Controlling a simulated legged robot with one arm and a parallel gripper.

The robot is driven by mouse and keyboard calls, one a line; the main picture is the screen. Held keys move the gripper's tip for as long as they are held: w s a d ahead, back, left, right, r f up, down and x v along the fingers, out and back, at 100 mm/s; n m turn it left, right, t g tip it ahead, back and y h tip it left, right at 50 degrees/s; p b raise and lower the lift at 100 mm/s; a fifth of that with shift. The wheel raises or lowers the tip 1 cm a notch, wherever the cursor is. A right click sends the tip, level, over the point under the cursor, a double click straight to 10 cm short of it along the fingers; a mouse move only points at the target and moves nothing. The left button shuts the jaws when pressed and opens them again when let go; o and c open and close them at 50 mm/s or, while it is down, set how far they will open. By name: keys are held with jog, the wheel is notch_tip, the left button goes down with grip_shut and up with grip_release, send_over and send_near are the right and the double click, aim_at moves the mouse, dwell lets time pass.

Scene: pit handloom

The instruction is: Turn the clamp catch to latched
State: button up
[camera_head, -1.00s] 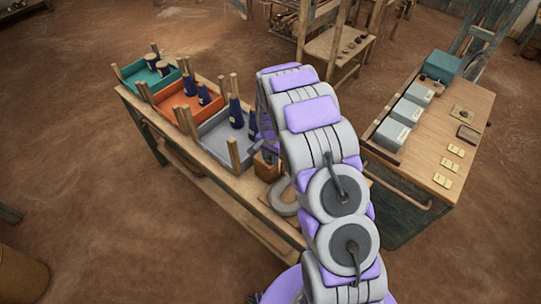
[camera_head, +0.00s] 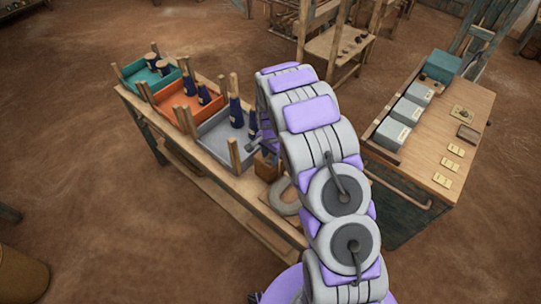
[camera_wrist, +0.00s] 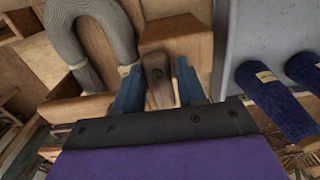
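The clamp catch (camera_wrist: 157,77) is a small dark wooden piece with a round pin near its top, in front of a lighter wooden block (camera_wrist: 178,38) in the wrist view. My gripper (camera_wrist: 157,72) has its two blue-grey fingers spread on either side of the catch. A narrow gap shows on the right; contact on the left is unclear. In the head view the wooden block (camera_head: 266,167) stands at the near end of the bench, beside the grey tray. My arm covers much of this spot, and the catch cannot be made out there.
A grey yarn loop (camera_wrist: 107,22) lies left of the block, also visible in the head view (camera_head: 283,196). The grey tray (camera_head: 213,132) with dark blue bobbins (camera_wrist: 276,101) is close on the right in the wrist view. Orange (camera_head: 172,92) and teal (camera_head: 133,70) trays stand farther along.

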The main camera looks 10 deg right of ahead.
aim_at(270, 158)
jog(key=o, duration=0.3)
jog(key=shift+s, duration=0.1)
notch_tip(270, 158, up, 17)
jog(key=shift+p, duration=0.4)
jog(key=shift+r, duration=0.15)
dwell(0.4)
jog(key=s+r+n+b, duration=0.2)
jog(key=s+r, duration=0.4)
jog(key=s, duration=0.4)
jog(key=s+n+g+b, duration=0.1)
jog(key=s+n+b, duration=0.3)
jog(key=s, duration=2.7)
jog(key=n, duration=0.5)
jog(key=shift+s+a+r+g, duration=0.2)
jog(key=shift+a+g, duration=0.15)
jog(key=shift+g, duration=0.05)
